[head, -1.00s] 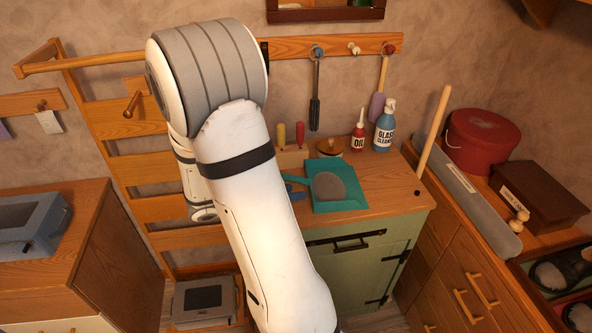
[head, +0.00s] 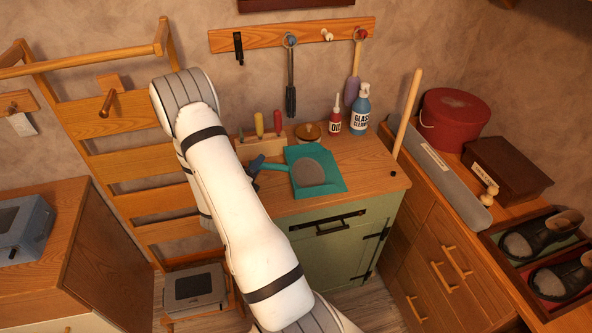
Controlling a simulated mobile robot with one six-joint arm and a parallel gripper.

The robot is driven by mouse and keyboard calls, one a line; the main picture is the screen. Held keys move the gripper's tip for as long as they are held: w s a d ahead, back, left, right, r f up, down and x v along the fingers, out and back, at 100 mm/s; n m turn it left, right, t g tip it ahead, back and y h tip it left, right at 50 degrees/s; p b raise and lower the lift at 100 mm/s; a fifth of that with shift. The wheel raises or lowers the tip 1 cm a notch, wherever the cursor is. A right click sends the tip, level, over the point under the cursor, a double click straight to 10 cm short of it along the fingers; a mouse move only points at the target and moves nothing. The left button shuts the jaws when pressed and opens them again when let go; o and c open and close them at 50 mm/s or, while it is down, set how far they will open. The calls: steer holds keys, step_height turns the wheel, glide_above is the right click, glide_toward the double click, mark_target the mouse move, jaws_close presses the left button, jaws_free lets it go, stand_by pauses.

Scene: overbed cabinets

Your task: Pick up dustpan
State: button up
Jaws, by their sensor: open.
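The teal dustpan (head: 333,180) lies on the wooden top of the green cabinet, with a rounded grey patch on its pan. Its teal handle (head: 277,169) points left toward my arm. My gripper (head: 255,173) is mostly hidden behind my white arm. Only small dark-blue parts, which appear to be its fingers, show at the arm's right edge beside the handle's end. It is open. I cannot tell whether it touches the handle or surrounds it.
A holder with screwdrivers (head: 262,146), a round wooden-lidded pot (head: 308,132), a red oil bottle (head: 334,120) and a blue glass cleaner bottle (head: 361,110) stand behind the dustpan. An upright wooden stick (head: 407,115) is at the right. The cabinet top (head: 375,182) is clear right of the dustpan.

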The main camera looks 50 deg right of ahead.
steer(key=x, duration=0.3)
steer(key=shift+w+d+p, duration=0.1)
steer(key=shift+d+p, duration=0.1)
steer(key=shift+p, duration=0.15)
steer(key=shift+f, duration=0.1)
jaws_close()
